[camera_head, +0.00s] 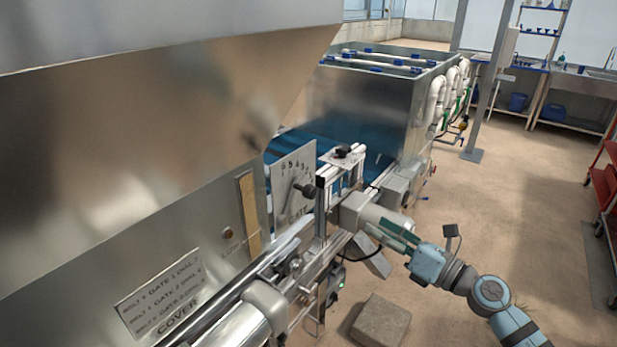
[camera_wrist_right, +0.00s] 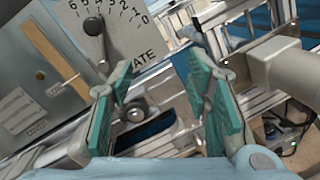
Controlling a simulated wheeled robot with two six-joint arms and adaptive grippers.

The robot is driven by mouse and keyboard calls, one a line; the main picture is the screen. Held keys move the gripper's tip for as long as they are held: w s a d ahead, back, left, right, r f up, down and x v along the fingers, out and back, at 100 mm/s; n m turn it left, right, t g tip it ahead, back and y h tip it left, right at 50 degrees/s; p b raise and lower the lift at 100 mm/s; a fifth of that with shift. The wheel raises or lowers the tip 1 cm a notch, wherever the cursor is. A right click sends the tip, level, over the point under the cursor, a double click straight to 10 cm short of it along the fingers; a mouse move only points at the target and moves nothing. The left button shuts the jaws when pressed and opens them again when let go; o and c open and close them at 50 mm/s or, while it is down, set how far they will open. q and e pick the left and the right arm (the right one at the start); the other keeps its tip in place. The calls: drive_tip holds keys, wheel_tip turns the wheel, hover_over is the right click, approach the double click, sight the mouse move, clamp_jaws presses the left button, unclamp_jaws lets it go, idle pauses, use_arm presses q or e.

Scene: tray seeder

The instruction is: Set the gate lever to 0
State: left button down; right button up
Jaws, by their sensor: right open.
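The gate dial plate (camera_head: 283,171) stands on the side of the metal hopper, with numbers along its top. It also shows in the right wrist view (camera_wrist_right: 139,42), marked from 6 down to 0 at the right. The gate lever has a dark round knob (camera_wrist_right: 93,26); in the head view the knob (camera_head: 307,190) stands out from the plate. The lever points up towards the middle-high numbers, around 4 or 5; the exact mark is unclear. My left gripper is not in view.
A metal rail and frame (camera_head: 322,205) with a black knob on top stands between the dial and my right arm. A grey motor housing (camera_head: 356,212) is beside it. A grey block (camera_head: 381,322) lies on the floor. Open floor lies to the right.

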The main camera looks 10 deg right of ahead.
sight(314, 194)
drive_tip(key=s+a+r+n+g+y+p, duration=0.1)
drive_tip(key=s+a+r+n+g+y, duration=0.15)
drive_tip(key=a+r+n, duration=0.4)
drive_tip(key=shift+n, duration=0.65)
drive_tip(key=x, duration=0.3)
drive_tip(key=p+x, duration=0.1)
drive_tip(key=x, duration=0.3)
drive_tip(key=d+r+p+x, duration=0.1)
drive_tip(key=x, duration=0.3)
drive_tip(key=shift+w+a, duration=0.2)
drive_tip(key=shift+w, duration=0.35)
drive_tip(key=shift+w+a, duration=0.2)
drive_tip(key=shift+a, duration=0.2)
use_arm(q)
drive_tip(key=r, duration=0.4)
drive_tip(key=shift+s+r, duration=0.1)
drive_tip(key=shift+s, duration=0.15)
use_arm(e)
drive_tip(key=shift+d, duration=0.15)
drive_tip(key=shift+w, duration=0.1)
clamp_jaws()
